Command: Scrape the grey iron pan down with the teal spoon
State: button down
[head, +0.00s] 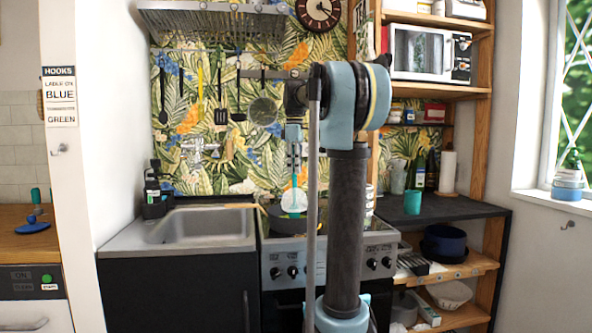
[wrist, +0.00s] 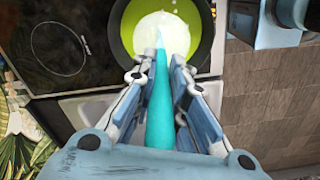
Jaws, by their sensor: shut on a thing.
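My gripper (wrist: 164,70) is shut on the handle of the teal spoon (wrist: 160,105), which runs up between the fingers in the wrist view. The spoon points into a round pan (wrist: 127,28) with a dark rim and a lime-green inside. A white round patch (wrist: 165,35) lies at the spoon's far end; I cannot tell whether it is food or part of the spoon. In the head view my gripper (head: 294,150) points down over the hob, with the pan (head: 280,225) below, partly hidden by my arm. Whether the spoon touches the pan is unclear.
A steel sink (head: 200,226) lies left of the hob. Right of it, a dark counter (head: 455,207) holds a teal cup (head: 412,202). Utensils hang on the wall behind, including a strainer (head: 263,110). A bare black hob area (wrist: 60,45) shows beside the pan.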

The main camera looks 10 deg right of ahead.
jog(key=shift+r, duration=2.85)
